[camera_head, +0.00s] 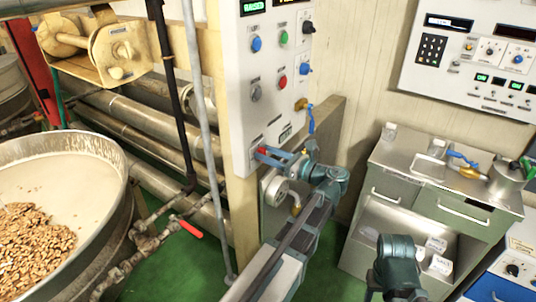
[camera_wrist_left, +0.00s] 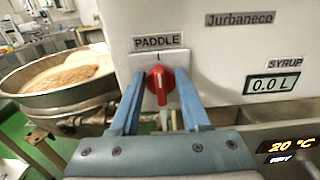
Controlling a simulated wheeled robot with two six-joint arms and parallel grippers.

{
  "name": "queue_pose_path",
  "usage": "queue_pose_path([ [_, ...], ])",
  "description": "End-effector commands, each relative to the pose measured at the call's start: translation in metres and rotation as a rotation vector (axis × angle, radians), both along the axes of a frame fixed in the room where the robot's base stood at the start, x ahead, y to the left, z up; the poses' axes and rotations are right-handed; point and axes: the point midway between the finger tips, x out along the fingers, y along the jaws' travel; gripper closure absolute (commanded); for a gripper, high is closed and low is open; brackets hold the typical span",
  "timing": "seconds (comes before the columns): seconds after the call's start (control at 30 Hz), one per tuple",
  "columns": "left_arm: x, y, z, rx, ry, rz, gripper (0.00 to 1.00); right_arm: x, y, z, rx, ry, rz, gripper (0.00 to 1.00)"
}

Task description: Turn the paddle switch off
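The red paddle switch (camera_wrist_left: 160,83) sits on a pale plate under the PADDLE label (camera_wrist_left: 158,41) in the left wrist view. My left gripper (camera_wrist_left: 161,76) is open, with one blue finger on each side of the knob and visible gaps between. In the head view, my left gripper (camera_head: 267,154) reaches the lower front of the control panel (camera_head: 243,100), where a bit of the red switch (camera_head: 261,150) shows. Part of my right arm shows at the lower right of the head view; its gripper does not show.
A kettle of nuts (camera_head: 102,150) stands at the left. Blue, green, red and grey knobs sit higher on the panel, with a blue-handled valve (camera_head: 311,122) at its right edge. A metal cabinet (camera_head: 385,180) stands at the right. A syrup display (camera_wrist_left: 273,85) shows 0.0 L.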

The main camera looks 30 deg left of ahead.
Motion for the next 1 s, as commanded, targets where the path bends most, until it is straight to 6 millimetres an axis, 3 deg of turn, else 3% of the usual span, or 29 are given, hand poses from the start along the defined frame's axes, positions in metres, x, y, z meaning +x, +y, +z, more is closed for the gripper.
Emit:
queue_pose_path([
  [0.03, 0.0001, -0.0002, 0.0, 0.0, 0.0, 0.0, 0.61, 0.0, 0.0, 0.0, 0.0, 0.0, 0.0, 0.5],
  [0.27, 0.0001, -0.0003, 0.0, 0.0, 0.0, 0.0, 1.0, 0.0, 0.0, 0.0, 0.0, 0.0, 0.0, 0.5],
  [0.73, -0.0005, -0.0005, -0.0001, -0.003, -0.033, 0.0, 1.0, 0.0, 0.0, -0.0001, 0.0, 0.0, 0.0, 0.5],
  [1.0, -0.003, -0.0003, -0.0006, -0.016, -0.202, 0.0, 1.0, 0.0, 0.0, -0.0007, 0.0, 0.0, 0.0, 0.5],
])
